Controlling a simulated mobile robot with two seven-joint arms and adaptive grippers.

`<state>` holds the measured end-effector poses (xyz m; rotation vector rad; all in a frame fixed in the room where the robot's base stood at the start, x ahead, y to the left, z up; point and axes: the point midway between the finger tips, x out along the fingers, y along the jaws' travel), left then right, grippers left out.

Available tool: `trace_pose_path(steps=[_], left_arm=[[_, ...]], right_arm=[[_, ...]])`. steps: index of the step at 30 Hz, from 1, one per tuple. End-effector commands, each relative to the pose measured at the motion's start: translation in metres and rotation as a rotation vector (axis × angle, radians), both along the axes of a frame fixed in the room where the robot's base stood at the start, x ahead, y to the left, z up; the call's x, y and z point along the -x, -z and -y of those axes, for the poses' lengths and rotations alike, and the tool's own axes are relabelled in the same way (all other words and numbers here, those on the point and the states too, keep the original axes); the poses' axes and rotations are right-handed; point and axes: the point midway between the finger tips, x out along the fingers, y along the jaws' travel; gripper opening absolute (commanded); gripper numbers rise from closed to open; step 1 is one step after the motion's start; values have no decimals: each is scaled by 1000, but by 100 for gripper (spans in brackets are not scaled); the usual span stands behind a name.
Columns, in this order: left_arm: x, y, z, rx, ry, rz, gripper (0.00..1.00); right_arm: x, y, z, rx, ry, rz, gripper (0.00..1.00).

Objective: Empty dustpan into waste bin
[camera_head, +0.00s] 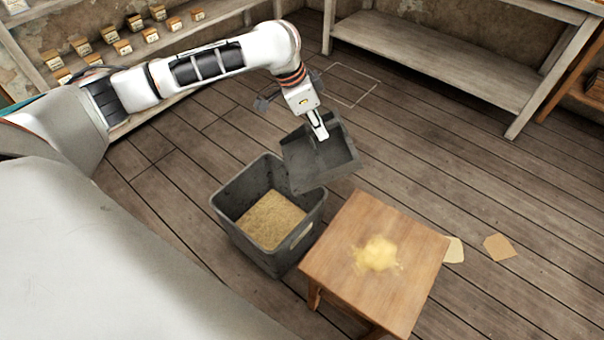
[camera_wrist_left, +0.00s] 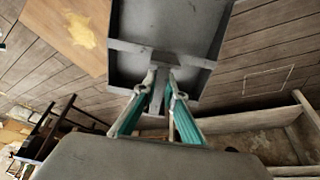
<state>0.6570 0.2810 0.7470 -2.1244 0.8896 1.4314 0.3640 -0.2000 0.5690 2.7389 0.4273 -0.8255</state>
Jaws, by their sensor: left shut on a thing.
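My left gripper (camera_head: 318,128) is shut on the handle of a dark grey dustpan (camera_head: 322,160). The dustpan is in the air above the back right rim of the grey waste bin (camera_head: 234,226) and hides part of that rim. In the left wrist view the dustpan (camera_wrist_left: 165,68) fills the top middle, with the fingers (camera_wrist_left: 160,88) closed at its handle. The part of the pan that shows looks empty. The bin stands on the floor and holds a layer of tan, sawdust-like material (camera_head: 270,218). My right gripper is not in view.
A wooden stool (camera_head: 352,217) with a yellow powder pile (camera_head: 377,254) stands just right of the bin. Paper scraps (camera_head: 499,247) lie on the floor beyond it. Shelves with small boxes (camera_head: 123,47) line the back left; a bench (camera_head: 420,50) stands at the back right.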

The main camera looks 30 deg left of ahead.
Motion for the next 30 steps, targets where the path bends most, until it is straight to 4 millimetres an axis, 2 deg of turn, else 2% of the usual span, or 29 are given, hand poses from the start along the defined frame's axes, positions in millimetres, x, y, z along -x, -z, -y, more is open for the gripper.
trace_pose_path(steps=[1,6,9,12,15,18,24,30], left_arm=[[0,41,-5,-15,55,-37,0],[2,124,-26,-78,253,-76,0],[7,163,-37,-110,345,-90,0],[11,189,-45,-136,412,-92,0],[13,204,-51,-151,455,-92,0],[14,209,-52,-168,476,-95,0],[8,198,-41,-245,481,-130,0],[7,196,-34,-317,478,-180,0]], right_arm=[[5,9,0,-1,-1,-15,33],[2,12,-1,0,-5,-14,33],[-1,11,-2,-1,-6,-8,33],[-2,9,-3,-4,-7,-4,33],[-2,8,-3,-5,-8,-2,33],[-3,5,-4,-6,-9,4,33],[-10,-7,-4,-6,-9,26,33],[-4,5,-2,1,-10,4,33]])
